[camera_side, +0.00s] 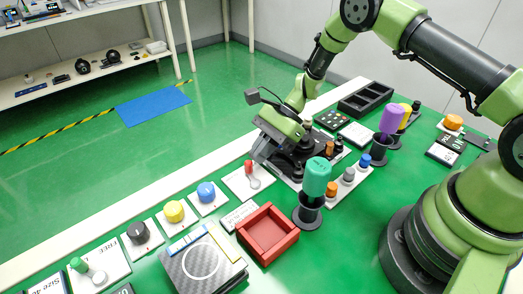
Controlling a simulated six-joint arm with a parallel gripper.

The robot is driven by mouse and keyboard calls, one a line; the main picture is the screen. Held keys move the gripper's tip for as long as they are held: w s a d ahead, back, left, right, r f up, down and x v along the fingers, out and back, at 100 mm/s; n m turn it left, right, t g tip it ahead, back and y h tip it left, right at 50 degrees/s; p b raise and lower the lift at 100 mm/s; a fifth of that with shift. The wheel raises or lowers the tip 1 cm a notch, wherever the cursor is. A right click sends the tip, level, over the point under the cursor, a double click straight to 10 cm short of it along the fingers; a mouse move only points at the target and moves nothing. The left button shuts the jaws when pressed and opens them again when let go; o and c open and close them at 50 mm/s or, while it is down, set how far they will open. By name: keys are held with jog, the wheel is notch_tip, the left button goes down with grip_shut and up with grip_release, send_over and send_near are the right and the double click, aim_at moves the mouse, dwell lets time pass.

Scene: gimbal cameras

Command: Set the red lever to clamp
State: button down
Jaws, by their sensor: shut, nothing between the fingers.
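The red lever (248,168) stands near the middle of the view, on a small white plate (238,187). It has a red grip on a short metal stem with a round metal base at its lower right. My gripper (259,160) is just to the right of the lever and slightly above it, pointing down to the left. Its fingers are shut with nothing between them. I cannot tell from this angle whether the fingers touch the lever. No marking for clamp is readable.
A red tray (268,251), a teal cylinder on a black stand (310,208) and a grey box (185,277) stand in front. Blue (206,192), yellow (174,211) and black (138,232) knobs line the left. A dark device (290,160) sits behind my gripper.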

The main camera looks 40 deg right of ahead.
jog(key=shift+w+a+n+g, duration=0.15)
jog(key=shift+n+g, duration=0.35)
jog(key=n+g, duration=0.1)
jog(key=a+n+g, duration=0.1)
jog(key=w+n+g, duration=0.1)
jog(key=n, duration=0.1)
jog(key=shift+w+a+f+h, duration=0.1)
jog(key=shift+a+h, duration=0.2)
jog(key=shift+h, duration=0.1)
jog(key=shift+w+a, duration=0.15)
jog(key=shift+a, duration=0.3)
jog(key=shift+s+d, duration=0.55)
jog(key=shift+s, duration=0.1)
jog(key=w+v, duration=0.1)
jog(key=v, duration=0.9)
jog(key=shift+w+a, duration=0.15)
jog(key=shift+a, duration=0.2)
